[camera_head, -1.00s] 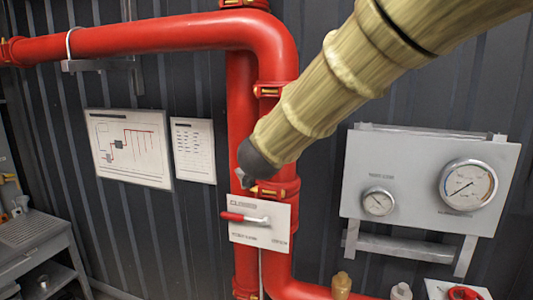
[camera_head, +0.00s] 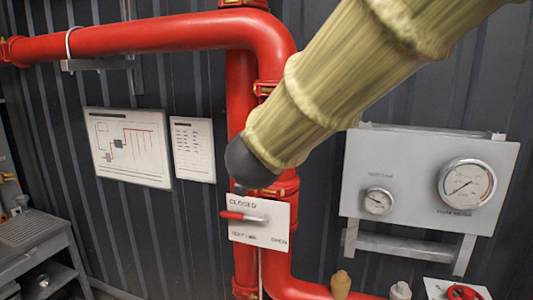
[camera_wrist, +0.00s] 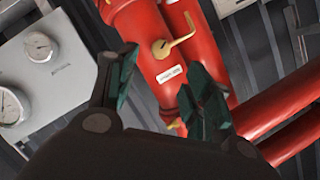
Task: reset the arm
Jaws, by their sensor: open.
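My arm (camera_head: 340,85), in a tan sleeve, reaches in from the upper right of the head view. Its dark end is in front of the red vertical pipe (camera_head: 242,90). The fingers are hidden there. In the wrist view my gripper (camera_wrist: 160,66) is open, with its two dark green fingers apart and nothing between them. Beyond the fingers are red pipes with a small brass-coloured lever (camera_wrist: 175,42) and a white label.
A white plate (camera_head: 272,234) with a red-handled lever (camera_head: 240,216) is just below my arm's end. A grey gauge panel (camera_head: 415,150) stands right, above a red wheel (camera_head: 462,292). Wall sheets (camera_head: 128,150) hang left, above a grey bench (camera_head: 30,230).

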